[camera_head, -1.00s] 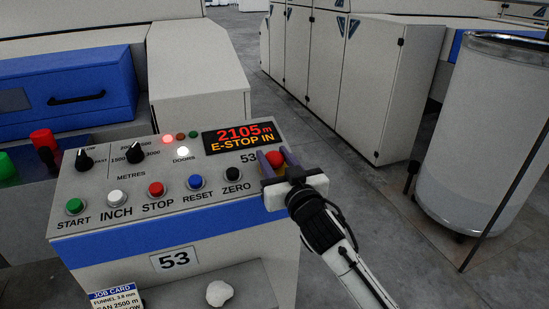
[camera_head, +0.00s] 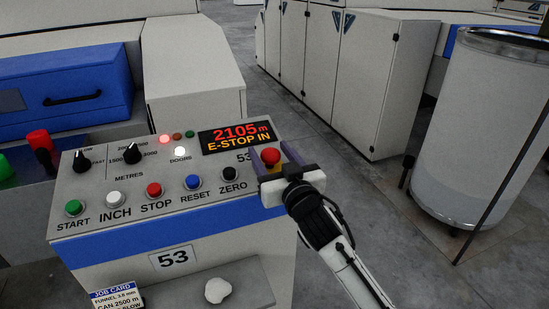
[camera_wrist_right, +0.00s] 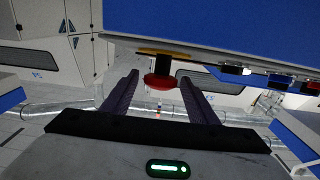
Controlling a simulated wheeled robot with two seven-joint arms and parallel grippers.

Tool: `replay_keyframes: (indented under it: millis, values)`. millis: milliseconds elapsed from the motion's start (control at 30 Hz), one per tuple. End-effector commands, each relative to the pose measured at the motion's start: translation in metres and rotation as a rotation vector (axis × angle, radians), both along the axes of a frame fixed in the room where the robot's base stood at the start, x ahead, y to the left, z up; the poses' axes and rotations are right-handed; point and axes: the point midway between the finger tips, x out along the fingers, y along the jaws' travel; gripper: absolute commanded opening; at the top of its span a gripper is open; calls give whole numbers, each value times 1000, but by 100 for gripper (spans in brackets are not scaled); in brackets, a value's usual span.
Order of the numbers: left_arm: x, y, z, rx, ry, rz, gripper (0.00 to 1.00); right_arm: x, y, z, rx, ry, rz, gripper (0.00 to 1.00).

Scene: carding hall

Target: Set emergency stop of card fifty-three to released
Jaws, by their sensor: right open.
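The emergency stop is a red mushroom button (camera_head: 271,157) on a yellow base at the right end of the card 53 panel (camera_head: 110,190). The display (camera_head: 237,136) reads "2105 m" and "E-STOP IN". My right gripper (camera_head: 270,160) is open, with its two fingers on either side of the red button. In the right wrist view the button (camera_wrist_right: 160,82) sits between the tips of the open fingers (camera_wrist_right: 160,92), with a gap visible on both sides. My left gripper does not show.
A row of green, white, red, blue and black buttons lies left of my gripper, with the black ZERO button (camera_head: 229,174) nearest. Two black knobs (camera_head: 132,154) are behind them. A tall can (camera_head: 480,130) stands at right.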

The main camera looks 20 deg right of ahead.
Motion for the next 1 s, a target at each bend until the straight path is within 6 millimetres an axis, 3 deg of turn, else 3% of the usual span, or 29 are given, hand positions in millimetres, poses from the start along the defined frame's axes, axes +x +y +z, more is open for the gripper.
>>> replay_keyframes:
  millis: [533,700,1000]
  values:
    - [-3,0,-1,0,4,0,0,-90,-3,-1,1,1,0,54]
    - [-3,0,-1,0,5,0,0,-100,-4,0,0,-1,-1,54]
    - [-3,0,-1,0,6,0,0,-101,-4,0,0,-1,0,54]
